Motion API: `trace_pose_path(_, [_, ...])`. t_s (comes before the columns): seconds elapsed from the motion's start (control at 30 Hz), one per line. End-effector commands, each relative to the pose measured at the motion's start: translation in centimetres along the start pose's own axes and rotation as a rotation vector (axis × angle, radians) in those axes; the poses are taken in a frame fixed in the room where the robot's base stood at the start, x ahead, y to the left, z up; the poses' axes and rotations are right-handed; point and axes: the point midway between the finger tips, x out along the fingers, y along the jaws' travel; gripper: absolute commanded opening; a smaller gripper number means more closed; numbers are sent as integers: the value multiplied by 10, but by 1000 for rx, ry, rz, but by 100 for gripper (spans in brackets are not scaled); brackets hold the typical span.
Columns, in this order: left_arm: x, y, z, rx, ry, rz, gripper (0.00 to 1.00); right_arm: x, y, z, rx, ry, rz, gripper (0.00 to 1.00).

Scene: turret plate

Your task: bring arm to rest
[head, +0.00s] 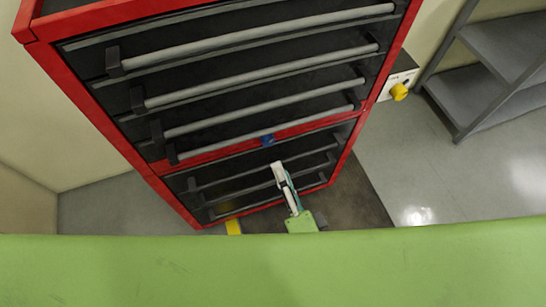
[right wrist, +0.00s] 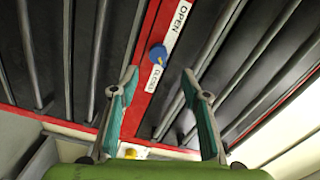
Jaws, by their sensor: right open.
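My right gripper (head: 279,168) is in front of the lower part of a red cabinet (head: 92,112) with dark drawers. In the right wrist view its two teal fingers stand wide apart, with nothing between the tips (right wrist: 160,76). A blue knob (right wrist: 158,54) sits on a red strip of the cabinet, between labels reading OPEN and what looks like CLOSED. The knob also shows in the head view (head: 267,140), above the gripper tips and apart from them. My left gripper is not in view.
The drawers have long grey bar handles (head: 265,40). A yellow knob (head: 399,92) on a small panel sticks out at the cabinet's right side. A grey shelf unit (head: 470,92) stands farther right. The floor (head: 420,165) between is clear.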

Motion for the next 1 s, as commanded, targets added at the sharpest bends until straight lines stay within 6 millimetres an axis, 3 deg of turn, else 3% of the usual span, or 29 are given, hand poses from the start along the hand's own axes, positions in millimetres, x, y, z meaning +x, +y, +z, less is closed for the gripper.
trace_pose_path(0.2, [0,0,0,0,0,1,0,-20,0,1,-2,-2,0,43])
trace_pose_path(0.8, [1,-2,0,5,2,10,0,-20,1,1,-4,-2,1,43])
trace_pose_path(0.9, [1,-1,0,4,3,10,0,-20,16,4,-48,-22,28,43])
trace_pose_path(0.97, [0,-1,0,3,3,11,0,-21,39,10,-112,-53,65,43])
trace_pose_path(1.0, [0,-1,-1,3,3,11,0,-23,60,14,-167,-83,101,43])
